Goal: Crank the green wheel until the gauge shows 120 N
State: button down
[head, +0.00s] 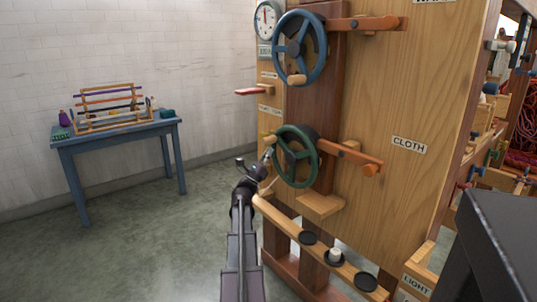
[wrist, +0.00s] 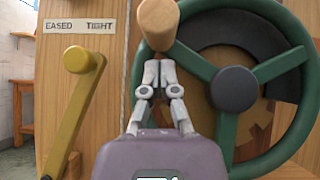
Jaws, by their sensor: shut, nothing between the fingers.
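The green wheel (head: 318,160) is mounted low on the wooden panel's post. In the head view my gripper (head: 267,156) is at the wheel's left edge. The round white gauge (head: 266,20) is at the panel's top left; its numbers are too small to read.
A blue wheel (head: 325,45) is above the green one. A yellow lever (wrist: 66,115) under an EASED/TIGHT label (wrist: 80,26) stands left of my gripper. A ledge (head: 281,222) with dark round pads runs below. A blue table (head: 118,132) stands far left; the floor between is clear.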

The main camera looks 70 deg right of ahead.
jog(key=shift+r+p, duration=0.3)
jog(key=shift+r, duration=0.15)
jog(key=shift+r+p, duration=0.85)
jog(key=shift+r, duration=0.05)
jog(key=shift+f, duration=0.2)
jog(key=d+f+b+v, duration=0.2)
jog(key=b+v, duration=0.9)
jog(key=v, duration=0.1)
jog(key=shift+w+f, duration=0.2)
jog(key=shift+w, duration=0.1)
dwell(0.9)
